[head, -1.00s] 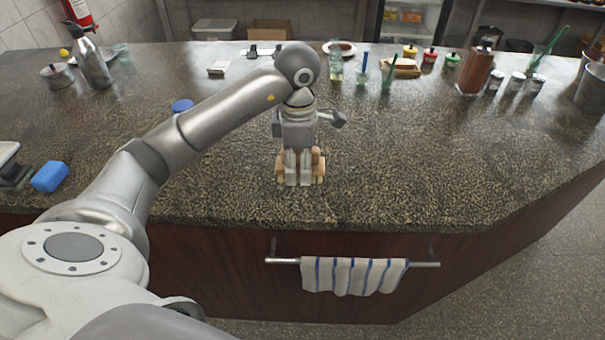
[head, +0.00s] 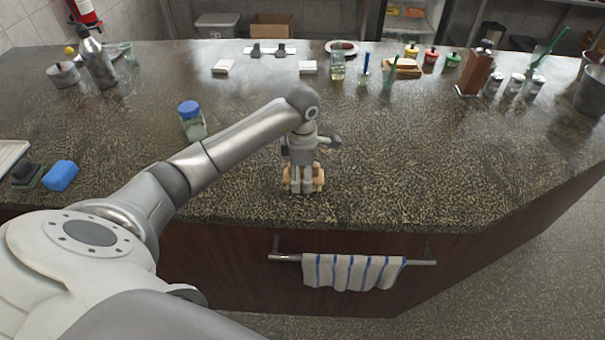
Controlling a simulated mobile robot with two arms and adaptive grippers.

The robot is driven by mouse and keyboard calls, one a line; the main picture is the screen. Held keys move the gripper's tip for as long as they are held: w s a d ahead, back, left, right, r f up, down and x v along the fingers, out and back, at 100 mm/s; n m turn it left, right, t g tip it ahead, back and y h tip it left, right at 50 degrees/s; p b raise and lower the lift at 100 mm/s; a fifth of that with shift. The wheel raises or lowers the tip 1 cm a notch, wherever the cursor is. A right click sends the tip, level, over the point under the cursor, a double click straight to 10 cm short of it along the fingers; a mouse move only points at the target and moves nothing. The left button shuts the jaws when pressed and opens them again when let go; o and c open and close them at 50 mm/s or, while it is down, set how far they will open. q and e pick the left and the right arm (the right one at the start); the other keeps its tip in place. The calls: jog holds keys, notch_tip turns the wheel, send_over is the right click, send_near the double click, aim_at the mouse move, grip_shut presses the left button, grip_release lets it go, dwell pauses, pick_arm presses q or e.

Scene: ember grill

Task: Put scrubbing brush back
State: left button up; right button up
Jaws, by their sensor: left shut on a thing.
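My left gripper (head: 303,187) points down over the near middle of the counter, in the head view. It is shut on a light wooden thing, which looks like the scrubbing brush (head: 319,177). The fingers hide the middle of the brush, and its tan ends show on both sides. The brush is at or just above the counter top; I cannot tell whether it touches. My right gripper is not in view.
A striped towel (head: 352,272) hangs on the front rail. A blue-capped jar (head: 191,122) stands left of my arm; a blue sponge (head: 61,176) lies at far left. A pale strip with two dark clips (head: 282,49) is at the back. The counter right of the gripper is clear.

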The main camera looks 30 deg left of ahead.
pick_arm(q)
jog(key=shift+f, duration=0.1)
jog(key=o, duration=0.5)
jog(key=shift+f, duration=0.1)
jog(key=o, duration=0.5)
jog(key=shift+r, duration=0.35)
notch_tip(320, 180, up, 11)
jog(key=b, duration=0.3)
jog(key=shift+f, duration=0.15)
jog(key=shift+r, duration=0.55)
